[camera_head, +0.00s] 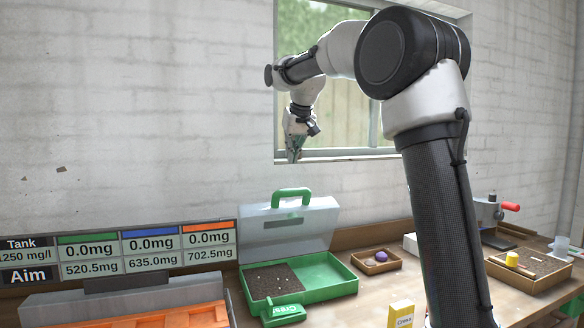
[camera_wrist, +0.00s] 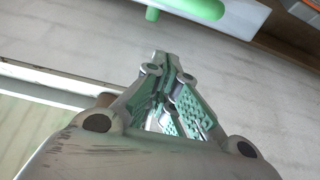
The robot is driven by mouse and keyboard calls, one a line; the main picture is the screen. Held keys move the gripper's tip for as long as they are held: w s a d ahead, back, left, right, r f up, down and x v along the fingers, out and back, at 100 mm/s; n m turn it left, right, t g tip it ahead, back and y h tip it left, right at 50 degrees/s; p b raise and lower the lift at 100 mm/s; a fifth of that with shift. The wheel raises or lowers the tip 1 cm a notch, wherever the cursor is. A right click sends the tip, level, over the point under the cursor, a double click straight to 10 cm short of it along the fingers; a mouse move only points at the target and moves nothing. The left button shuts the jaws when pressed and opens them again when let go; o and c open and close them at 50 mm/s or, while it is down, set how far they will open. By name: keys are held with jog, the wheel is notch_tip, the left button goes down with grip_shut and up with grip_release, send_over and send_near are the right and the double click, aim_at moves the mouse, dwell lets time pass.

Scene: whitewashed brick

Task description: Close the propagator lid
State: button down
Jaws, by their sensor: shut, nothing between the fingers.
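The propagator is a green tray (camera_head: 338,277) on the bench with dark soil in its left part. Its clear grey lid (camera_head: 310,228) stands open, tilted up along the back edge, with a green handle (camera_head: 291,191) on top. My gripper (camera_head: 294,157) is high above and behind the lid, in front of the window, apart from it. In the wrist view its fingers (camera_wrist: 163,62) are together and empty. The lid's pale edge and part of the green handle (camera_wrist: 152,14) show at the top of that view.
A small wooden tray (camera_head: 376,262) holds a purple item. A dose sign (camera_head: 118,253) stands left.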

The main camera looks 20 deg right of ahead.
send_over(292, 202)
jog(key=w, duration=0.4)
notch_tip(292, 202, down, 8)
jog(key=s, duration=0.2)
jog(key=shift+s, duration=0.3)
jog(key=shift+s+f, duration=0.2)
jog(key=shift+s, duration=0.5)
jog(key=shift+s, duration=0.1)
